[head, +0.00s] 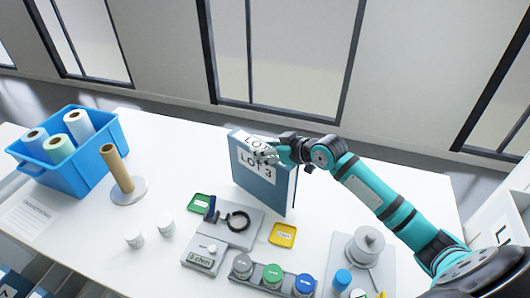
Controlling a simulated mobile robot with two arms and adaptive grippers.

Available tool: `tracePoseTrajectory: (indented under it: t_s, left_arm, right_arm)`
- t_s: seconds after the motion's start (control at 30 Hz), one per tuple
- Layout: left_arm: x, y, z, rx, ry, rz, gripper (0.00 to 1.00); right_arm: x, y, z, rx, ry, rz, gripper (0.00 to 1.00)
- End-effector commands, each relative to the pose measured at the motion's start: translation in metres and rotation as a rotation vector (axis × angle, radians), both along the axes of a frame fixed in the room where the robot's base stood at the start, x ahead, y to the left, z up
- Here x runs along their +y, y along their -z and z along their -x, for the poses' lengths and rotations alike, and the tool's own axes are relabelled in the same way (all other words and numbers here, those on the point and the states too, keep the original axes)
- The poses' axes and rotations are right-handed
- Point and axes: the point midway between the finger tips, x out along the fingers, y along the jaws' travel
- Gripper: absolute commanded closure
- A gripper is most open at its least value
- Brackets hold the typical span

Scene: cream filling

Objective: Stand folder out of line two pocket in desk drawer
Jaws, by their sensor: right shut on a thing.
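A blue folder (262,188) with white labels reading "LOT" and "LOT 3" stands upright at the middle of the white table, behind the grey device. My right gripper (270,152) is at its top edge, shut on it, with the arm reaching in from the right. I cannot tell whether the folder's bottom touches the table. My left gripper is not in view. No pocket can be clearly made out.
A blue crate (92,164) with paper rolls stands at the left, beside a brown roll on a stand (118,168). The grey device (222,232), a yellow tray (283,234), a green tray (199,202) and colored-lid jars (272,274) are in front of the folder.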

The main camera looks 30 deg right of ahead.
Motion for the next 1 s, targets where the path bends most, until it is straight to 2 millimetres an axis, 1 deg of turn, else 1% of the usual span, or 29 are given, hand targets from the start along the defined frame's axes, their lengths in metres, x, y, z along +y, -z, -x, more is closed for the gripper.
tracePoseTrajectory:
  t_s: [0.1,0.4,0.43,0.6,0.87,0.93,1.0]
  left_arm:
    - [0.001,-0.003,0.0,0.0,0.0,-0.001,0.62]
    - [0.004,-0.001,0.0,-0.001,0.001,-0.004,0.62]
    - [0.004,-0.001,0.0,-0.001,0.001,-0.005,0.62]
    - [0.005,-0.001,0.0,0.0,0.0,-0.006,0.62]
    - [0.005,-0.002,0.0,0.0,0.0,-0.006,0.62]
    - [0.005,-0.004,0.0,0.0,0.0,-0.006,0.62]
    - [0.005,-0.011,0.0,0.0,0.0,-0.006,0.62]
  right_arm:
    - [0.0,0.011,0.0,-0.004,0.001,-0.002,1.0]
    - [0.0,0.013,0.0,-0.005,0.0,0.001,1.0]
    - [0.0,0.015,0.0,-0.001,0.0,0.001,0.52]
    - [0.0,0.015,0.0,-0.001,0.0,0.001,0.3]
    - [0.0,0.014,0.0,-0.001,0.0,0.001,0.3]
    - [-0.001,0.011,0.002,-0.001,0.0,0.001,0.3]
    - [-0.004,0.006,0.007,0.001,0.001,0.003,0.3]
